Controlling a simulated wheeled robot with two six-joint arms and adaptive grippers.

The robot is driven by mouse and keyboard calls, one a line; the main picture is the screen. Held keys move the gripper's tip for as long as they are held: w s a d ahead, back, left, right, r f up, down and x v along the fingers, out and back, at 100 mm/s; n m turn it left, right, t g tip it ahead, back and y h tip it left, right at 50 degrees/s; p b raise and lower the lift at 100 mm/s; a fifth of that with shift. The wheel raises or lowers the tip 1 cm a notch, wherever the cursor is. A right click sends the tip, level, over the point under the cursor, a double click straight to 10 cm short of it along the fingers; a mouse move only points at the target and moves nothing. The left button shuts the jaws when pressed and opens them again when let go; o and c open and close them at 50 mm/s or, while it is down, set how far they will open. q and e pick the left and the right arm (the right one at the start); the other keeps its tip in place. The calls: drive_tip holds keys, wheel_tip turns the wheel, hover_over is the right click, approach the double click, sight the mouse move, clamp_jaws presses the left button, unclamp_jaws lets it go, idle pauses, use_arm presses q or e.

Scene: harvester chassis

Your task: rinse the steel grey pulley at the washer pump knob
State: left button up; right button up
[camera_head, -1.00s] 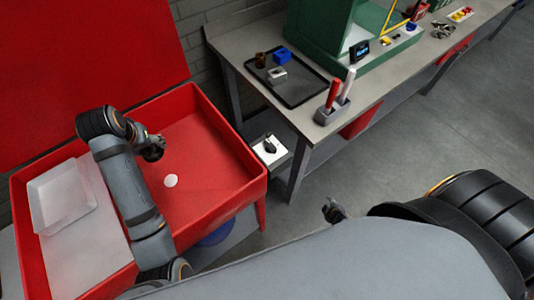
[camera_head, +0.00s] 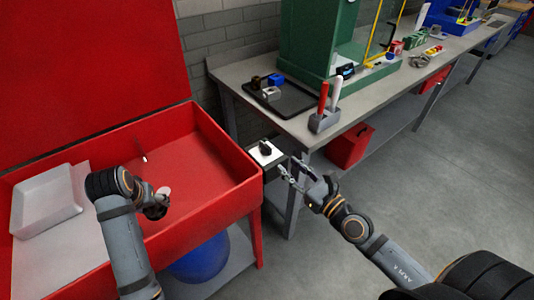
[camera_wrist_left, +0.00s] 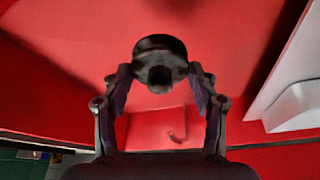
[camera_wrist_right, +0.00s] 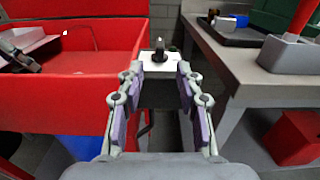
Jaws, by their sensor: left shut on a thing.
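The steel grey pulley (camera_wrist_left: 160,55) shows dark and round in the left wrist view, between the fingertips of my left gripper (camera_head: 156,205). That gripper is shut on it and holds it over the red washer basin (camera_head: 215,160). In the head view the gripper mostly hides the pulley. The black washer pump knob (camera_head: 265,147) stands on a white-topped box beside the basin's right wall. It also shows upright in the right wrist view (camera_wrist_right: 159,46). My right gripper (camera_head: 291,170) is open and empty, pointing at the knob, a short way from it.
A white tray (camera_head: 44,200) lies in the basin's left part, and a thin spout (camera_head: 143,157) shows at its back. The workbench (camera_head: 350,115) stands right of the knob, with a dark tray (camera_head: 290,98) and a tool holder (camera_head: 322,121). The floor at right is clear.

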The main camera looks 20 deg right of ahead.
sight(271, 150)
drive_tip(key=x, duration=1.2)
clamp_jaws()
